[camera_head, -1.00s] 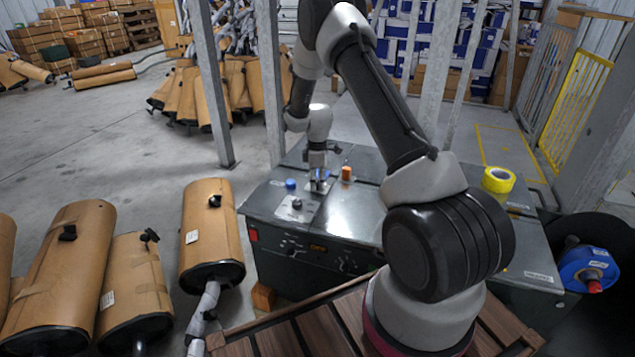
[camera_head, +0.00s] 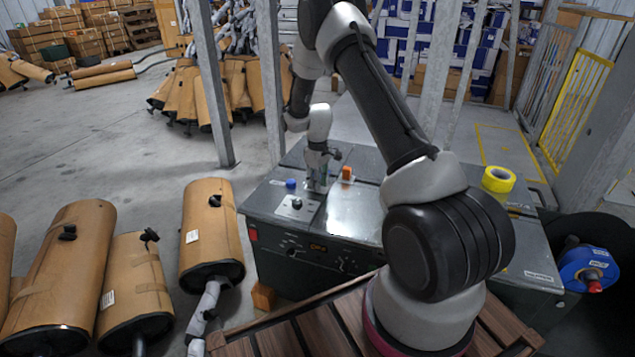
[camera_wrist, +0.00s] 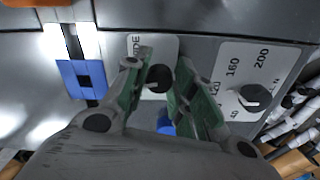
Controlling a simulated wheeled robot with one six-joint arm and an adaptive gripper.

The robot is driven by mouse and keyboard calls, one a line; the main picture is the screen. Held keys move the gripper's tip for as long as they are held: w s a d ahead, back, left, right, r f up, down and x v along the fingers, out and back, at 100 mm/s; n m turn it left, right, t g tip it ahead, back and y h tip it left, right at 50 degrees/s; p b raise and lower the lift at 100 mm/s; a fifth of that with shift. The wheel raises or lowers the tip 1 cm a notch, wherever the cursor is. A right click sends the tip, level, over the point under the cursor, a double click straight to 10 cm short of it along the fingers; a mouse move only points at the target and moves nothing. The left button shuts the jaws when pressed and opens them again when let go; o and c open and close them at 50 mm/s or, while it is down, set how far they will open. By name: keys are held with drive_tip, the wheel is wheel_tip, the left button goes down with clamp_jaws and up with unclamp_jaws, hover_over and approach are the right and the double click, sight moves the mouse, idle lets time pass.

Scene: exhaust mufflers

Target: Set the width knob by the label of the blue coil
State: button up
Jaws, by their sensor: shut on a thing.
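The blue coil (camera_head: 588,268) with small white labels sits on a reel at the right of the strapping machine (camera_head: 360,215); its print is too small to read. My gripper (camera_head: 318,188) is down at the machine top. In the wrist view, my gripper's green-padded fingers (camera_wrist: 158,92) stand on both sides of the black width knob (camera_wrist: 158,77), shut on it. The knob's white plate shows letters like "IDE", partly hidden by a finger. A second black knob (camera_wrist: 255,96) sits on a plate with numbers such as 160 and 200; it also shows in the head view (camera_head: 297,203).
A blue cap (camera_head: 291,184) and an orange cap (camera_head: 346,173) stand close to my gripper. A blue block (camera_wrist: 82,80) sits in a slot. Wrapped mufflers (camera_head: 212,235) stand at the left.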

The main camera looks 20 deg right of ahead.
drive_tip(key=m, duration=0.5)
drive_tip(key=shift+m, duration=0.3)
drive_tip(key=m, duration=0.5)
drive_tip(key=shift+a, duration=0.1)
drive_tip(key=shift+m, duration=0.4)
drive_tip(key=o, duration=1)
drive_tip(key=shift+o, duration=0.2)
wheel_tip(320, 180, up, 12)
